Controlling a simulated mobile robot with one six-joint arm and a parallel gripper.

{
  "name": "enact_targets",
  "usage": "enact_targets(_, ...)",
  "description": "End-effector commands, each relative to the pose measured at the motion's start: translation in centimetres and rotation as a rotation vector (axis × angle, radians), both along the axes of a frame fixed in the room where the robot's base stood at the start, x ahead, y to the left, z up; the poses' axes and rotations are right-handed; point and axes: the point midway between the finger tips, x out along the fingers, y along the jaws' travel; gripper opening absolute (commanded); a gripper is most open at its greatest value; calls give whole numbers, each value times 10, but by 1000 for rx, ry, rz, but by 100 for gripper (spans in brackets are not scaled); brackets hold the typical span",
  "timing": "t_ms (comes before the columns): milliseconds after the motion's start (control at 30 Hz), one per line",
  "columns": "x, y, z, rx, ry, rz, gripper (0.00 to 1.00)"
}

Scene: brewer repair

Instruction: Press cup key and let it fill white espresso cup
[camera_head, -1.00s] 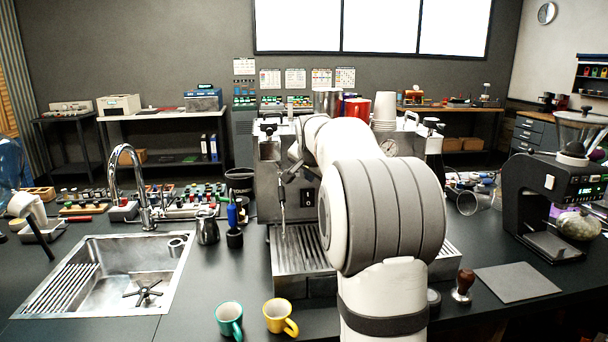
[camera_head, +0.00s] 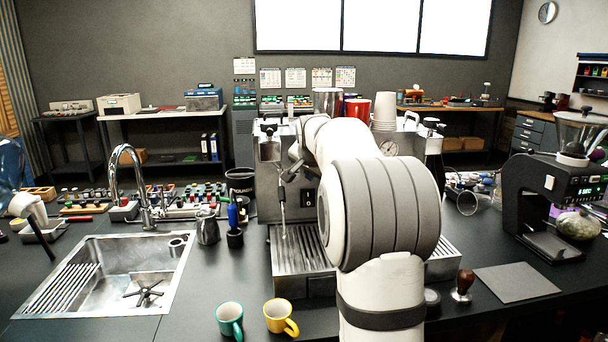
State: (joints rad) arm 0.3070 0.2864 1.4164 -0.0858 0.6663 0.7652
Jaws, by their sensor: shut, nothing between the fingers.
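The espresso machine (camera_head: 270,190) stands on the counter at the middle, with a steam wand, a black switch and a slotted drip tray (camera_head: 300,246). My arm reaches up in front of it and covers its right front. My gripper is hidden behind my own arm. The cup key is hidden too. I cannot make out a white espresso cup on the drip tray; the part behind my arm is covered.
A green mug (camera_head: 229,319) and a yellow mug (camera_head: 280,317) stand at the front edge. A sink (camera_head: 110,275) with a tap is on the left. A grinder (camera_head: 550,195), a tamper (camera_head: 462,285) and a grey mat (camera_head: 516,283) are on the right. White cups (camera_head: 384,108) are stacked on the machine.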

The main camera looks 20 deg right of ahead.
Motion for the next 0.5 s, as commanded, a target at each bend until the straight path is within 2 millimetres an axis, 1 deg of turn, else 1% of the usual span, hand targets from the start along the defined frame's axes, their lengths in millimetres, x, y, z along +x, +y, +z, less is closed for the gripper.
enact_targets(500, 6, -2, 0, 0, 0, 0, 0)
